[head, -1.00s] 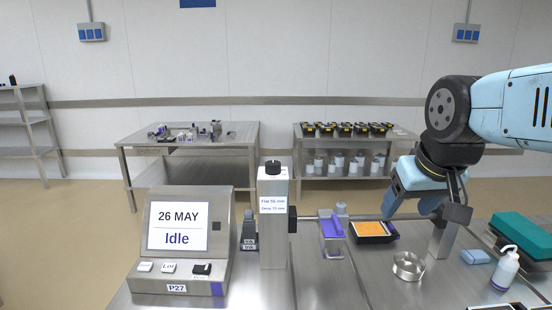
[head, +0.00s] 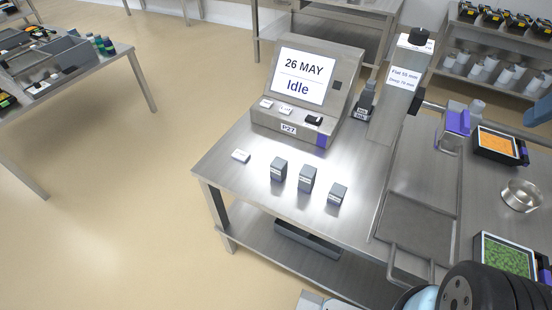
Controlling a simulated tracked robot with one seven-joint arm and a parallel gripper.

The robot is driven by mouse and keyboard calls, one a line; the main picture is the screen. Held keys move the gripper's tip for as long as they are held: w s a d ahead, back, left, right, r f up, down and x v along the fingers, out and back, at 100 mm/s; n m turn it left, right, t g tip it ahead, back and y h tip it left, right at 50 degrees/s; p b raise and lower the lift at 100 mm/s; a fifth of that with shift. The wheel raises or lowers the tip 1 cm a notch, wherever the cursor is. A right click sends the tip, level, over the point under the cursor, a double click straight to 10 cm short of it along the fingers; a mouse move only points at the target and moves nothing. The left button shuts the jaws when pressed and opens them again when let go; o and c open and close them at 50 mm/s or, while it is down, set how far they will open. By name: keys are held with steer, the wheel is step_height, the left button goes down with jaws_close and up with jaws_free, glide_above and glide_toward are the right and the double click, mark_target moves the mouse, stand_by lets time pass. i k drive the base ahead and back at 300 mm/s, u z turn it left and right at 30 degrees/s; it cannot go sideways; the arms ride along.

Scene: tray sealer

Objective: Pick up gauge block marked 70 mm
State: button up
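Three dark grey blocks with white labels stand upright in a row on the steel table in the head view: a left block (head: 278,169), a middle block (head: 307,178) and a right block (head: 337,194). They look like gauge blocks, and the middle one appears tallest. Their labels are too small to read, so I cannot tell which is marked 70 mm. My gripper is out of view. Only parts of my arm show at the lower right and right edge.
A console (head: 305,85) reading "26 MAY Idle" stands behind the blocks, with a column (head: 398,85) to its right. A small white tag (head: 241,156) lies left of the blocks. A green-filled tray (head: 507,256) sits at right. Bare steel lies around the blocks.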

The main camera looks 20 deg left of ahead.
mark_target(278, 168)
steer(key=u, duration=1.05)
steer(key=k, duration=0.9)
steer(key=u, duration=0.35)
steer(key=i, duration=1)
steer(key=z, duration=0.05)
